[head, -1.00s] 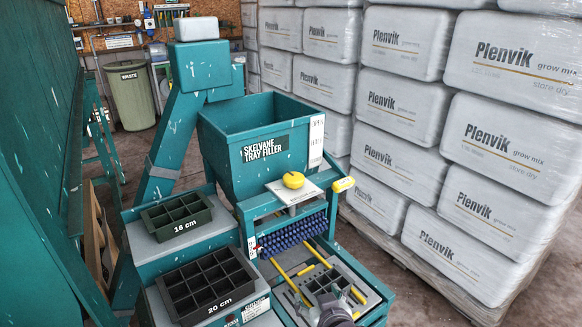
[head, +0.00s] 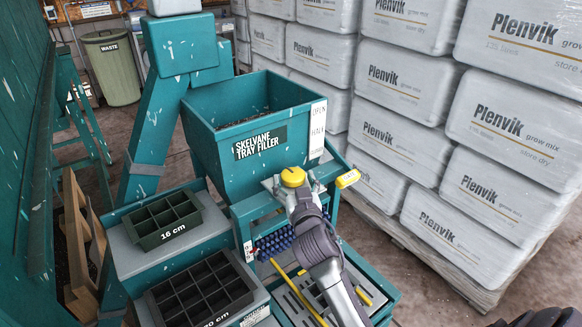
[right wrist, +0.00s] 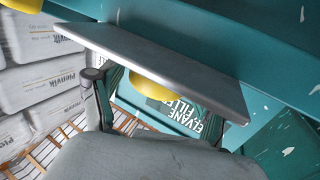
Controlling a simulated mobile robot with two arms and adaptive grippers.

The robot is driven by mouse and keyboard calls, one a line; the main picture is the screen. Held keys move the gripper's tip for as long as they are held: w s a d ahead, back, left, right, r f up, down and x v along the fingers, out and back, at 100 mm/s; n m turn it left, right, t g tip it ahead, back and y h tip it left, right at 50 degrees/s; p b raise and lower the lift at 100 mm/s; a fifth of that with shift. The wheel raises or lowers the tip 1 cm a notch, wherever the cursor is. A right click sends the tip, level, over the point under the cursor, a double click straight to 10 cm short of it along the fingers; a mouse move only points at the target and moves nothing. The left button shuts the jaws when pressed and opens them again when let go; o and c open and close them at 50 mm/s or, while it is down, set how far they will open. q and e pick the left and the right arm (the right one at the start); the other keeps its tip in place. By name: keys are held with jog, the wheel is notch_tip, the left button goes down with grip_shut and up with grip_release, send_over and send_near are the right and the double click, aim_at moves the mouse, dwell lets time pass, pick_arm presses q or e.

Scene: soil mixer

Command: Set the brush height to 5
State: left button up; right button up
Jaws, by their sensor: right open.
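The yellow round knob (head: 293,177) sits on a pale plate on the front of the teal tray filler (head: 222,112). My right gripper (head: 298,188) is open at the knob, with its fingers spread near the knob's sides; I cannot tell whether they touch it. The right wrist view shows part of the yellow knob (right wrist: 150,84) beside the grey plate (right wrist: 165,62), between the two fingers (right wrist: 155,108). The blue brush (head: 274,243) shows below, partly behind my arm. The knob's markings cannot be read. My left gripper is out of view.
Stacked Plenvik bags (head: 400,143) fill the right side.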

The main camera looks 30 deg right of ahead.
aim_at(291, 171)
jog(key=x, duration=0.2)
jog(key=shift+w+d+r, duration=0.1)
jog(key=shift+w, duration=0.2)
jog(key=shift+w+d, duration=0.1)
jog(key=shift+w, duration=0.25)
jog(key=shift+w+d, duration=0.15)
jog(key=shift+w, duration=0.2)
jog(key=shift+c, duration=0.3)
jog(key=c, duration=0.8)
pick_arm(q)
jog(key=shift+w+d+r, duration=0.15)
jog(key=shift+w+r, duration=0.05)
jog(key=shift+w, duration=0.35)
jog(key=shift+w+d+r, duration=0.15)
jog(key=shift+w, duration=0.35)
pick_arm(e)
jog(key=shift+c, duration=0.5)
